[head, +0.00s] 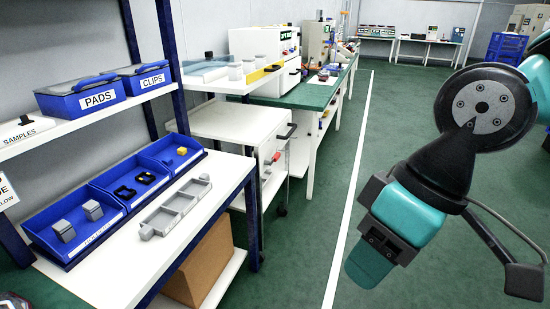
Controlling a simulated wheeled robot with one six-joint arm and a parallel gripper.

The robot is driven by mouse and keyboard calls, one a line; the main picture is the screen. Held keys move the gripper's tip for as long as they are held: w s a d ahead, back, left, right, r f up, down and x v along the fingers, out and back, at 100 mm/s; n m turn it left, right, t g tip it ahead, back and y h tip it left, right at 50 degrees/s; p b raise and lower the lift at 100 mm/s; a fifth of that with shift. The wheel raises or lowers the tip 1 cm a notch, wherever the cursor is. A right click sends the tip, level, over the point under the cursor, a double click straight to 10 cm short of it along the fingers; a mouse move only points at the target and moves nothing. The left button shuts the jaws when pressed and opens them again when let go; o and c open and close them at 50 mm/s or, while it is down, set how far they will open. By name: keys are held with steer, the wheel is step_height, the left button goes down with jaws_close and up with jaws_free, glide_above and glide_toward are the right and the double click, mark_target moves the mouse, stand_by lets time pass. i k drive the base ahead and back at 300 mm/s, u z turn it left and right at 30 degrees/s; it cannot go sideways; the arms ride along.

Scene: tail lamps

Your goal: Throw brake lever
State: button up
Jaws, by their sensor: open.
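My gripper (452,262) hangs at the right of the head view, over the green floor. Its black and teal body slants down from a round grey plate. One finger side is at its left and a thin linkage with a dark block is at its right; they stand wide apart with nothing between them. A white cabinet (238,122) on casters stands beyond the near bench, with a black handle (287,133) and a small red part (275,157) on its side. I cannot tell which part is the brake lever. My gripper is well to the right of the cabinet, apart from it.
A near bench (225,185) holds blue bins (75,225) and a grey divided tray (178,207). Blue boxes (97,97) sit on the shelf above. A cardboard box (203,262) is underneath. Open green floor (310,215) with a white line lies between bench and arm.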

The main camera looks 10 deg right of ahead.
mark_target(275, 158)
steer(key=k, duration=0.3)
steer(key=z, duration=1.2)
steer(key=i, duration=1.8)
steer(key=u, duration=1.15)
steer(key=i, duration=0.8)
steer(key=u, duration=0.85)
